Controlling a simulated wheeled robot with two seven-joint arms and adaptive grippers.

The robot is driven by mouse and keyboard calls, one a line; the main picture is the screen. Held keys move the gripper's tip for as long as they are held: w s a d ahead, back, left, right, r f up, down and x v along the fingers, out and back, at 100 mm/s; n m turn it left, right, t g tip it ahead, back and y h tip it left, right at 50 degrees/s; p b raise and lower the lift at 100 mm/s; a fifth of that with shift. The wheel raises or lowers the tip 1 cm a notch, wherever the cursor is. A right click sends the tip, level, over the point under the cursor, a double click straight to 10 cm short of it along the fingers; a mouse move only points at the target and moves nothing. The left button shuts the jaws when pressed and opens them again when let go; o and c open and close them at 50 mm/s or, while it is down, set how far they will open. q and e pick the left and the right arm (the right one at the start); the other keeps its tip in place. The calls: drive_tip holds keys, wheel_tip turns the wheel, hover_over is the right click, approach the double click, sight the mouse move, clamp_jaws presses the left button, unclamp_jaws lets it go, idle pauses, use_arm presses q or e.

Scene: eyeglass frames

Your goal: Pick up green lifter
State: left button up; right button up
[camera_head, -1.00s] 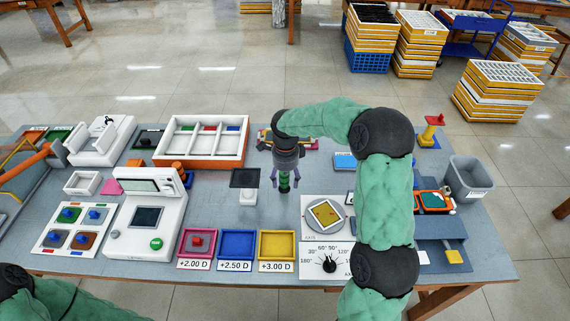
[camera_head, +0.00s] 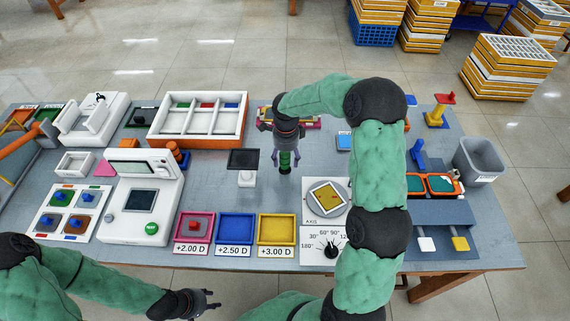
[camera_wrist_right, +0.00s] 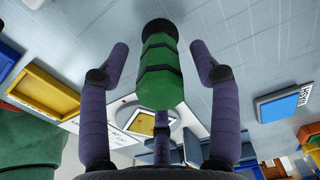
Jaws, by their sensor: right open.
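The green lifter (camera_head: 285,163) stands upright on the grey table, a green cylinder with black bands. It also shows large in the right wrist view (camera_wrist_right: 160,72), with its black round end at the top of that picture. My right gripper (camera_head: 286,166) is over the lifter from above. Its two purple fingers are open, one on each side of the lifter, with a visible gap to each in the right wrist view (camera_wrist_right: 164,62). My left gripper (camera_head: 213,300) is at the front left, beyond the table's front edge in the picture, with its fingers apart and empty.
A black-topped white stand (camera_head: 243,168) is just left of the lifter. The orange-rimmed white compartment tray (camera_head: 198,140) is behind it. Pink, blue and yellow trays (camera_head: 276,229) line the front. A dial plate (camera_head: 326,198) lies to the right.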

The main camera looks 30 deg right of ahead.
sight(285, 164)
drive_tip(key=f+b, duration=0.1)
drive_tip(key=f, duration=0.3)
drive_tip(key=shift+w+f+b, duration=0.2)
drive_tip(key=shift+f+b, duration=0.05)
drive_tip(key=shift+b, duration=0.1)
drive_tip(key=c, duration=1.3)
drive_tip(key=shift+o, duration=0.2)
drive_tip(key=shift+r, duration=0.15)
drive_tip(key=shift+r+p, duration=0.45)
drive_tip(key=shift+r, duration=0.2)
wheel_tip(285, 164, up, 3)
drive_tip(key=shift+s+a+f+p, duration=0.1)
drive_tip(key=shift+s+f+p, duration=0.1)
drive_tip(key=shift+p, duration=0.4)
drive_tip(key=s+a+r+p, duration=0.3)
drive_tip(key=s+a+r, duration=0.2)
drive_tip(key=s+r, duration=0.4)
drive_tip(key=s, duration=0.3)
drive_tip(key=shift+s+p, duration=0.3)
drive_tip(key=shift+s, duration=0.05)
